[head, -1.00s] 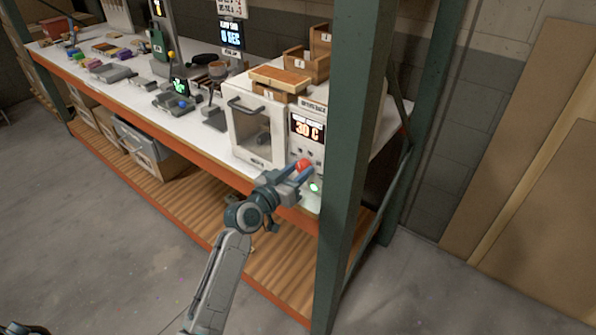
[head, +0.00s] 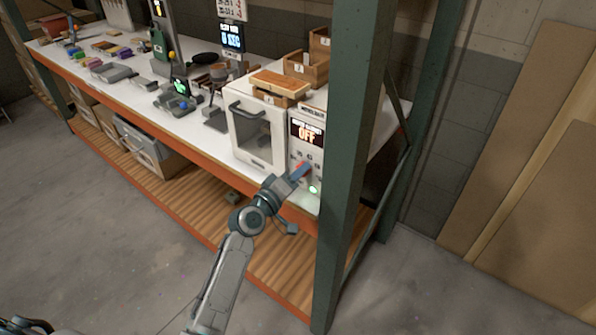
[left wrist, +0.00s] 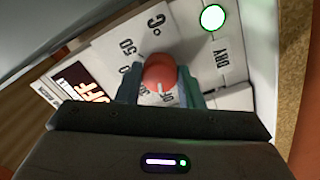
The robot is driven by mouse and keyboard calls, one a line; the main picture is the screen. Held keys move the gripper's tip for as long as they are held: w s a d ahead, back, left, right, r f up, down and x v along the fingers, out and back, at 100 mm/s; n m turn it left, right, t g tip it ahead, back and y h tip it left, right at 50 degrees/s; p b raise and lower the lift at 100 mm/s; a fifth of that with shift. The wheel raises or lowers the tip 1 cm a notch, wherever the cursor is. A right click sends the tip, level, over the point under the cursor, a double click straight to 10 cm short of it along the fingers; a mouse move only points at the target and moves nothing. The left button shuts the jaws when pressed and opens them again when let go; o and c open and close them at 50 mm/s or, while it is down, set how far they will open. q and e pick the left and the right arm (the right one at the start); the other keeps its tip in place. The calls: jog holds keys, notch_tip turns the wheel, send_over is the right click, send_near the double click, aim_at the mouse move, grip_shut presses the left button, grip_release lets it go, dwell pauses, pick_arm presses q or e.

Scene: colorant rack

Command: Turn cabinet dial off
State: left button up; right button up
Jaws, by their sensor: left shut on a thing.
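The white cabinet (head: 259,133) stands on the bench with its door closed. Its display (head: 307,133) reads OFF in orange. The red dial (left wrist: 160,73) sits on the cabinet's front panel in the left wrist view, with its pale mark pointing down toward the partly hidden OFF label. My left gripper (left wrist: 161,85) is shut on the dial, one finger on each side. In the head view the left gripper (head: 300,170) covers most of the dial. My right gripper is not in view.
A green rack post (head: 350,160) rises just right of the cabinet. A green-lit button (left wrist: 212,17) marked DRY is near the dial. Wooden boxes (head: 281,80) sit on top of the cabinet. The floor in front is clear.

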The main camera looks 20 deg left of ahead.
pick_arm(q)
jog(key=shift+n, duration=0.6)
jog(key=o, duration=1)
jog(key=shift+s+a+f, duration=0.1)
jog(key=shift+s, duration=0.15)
jog(key=b+v, duration=0.1)
jog(key=v, duration=0.9)
jog(key=shift+b, duration=0.3)
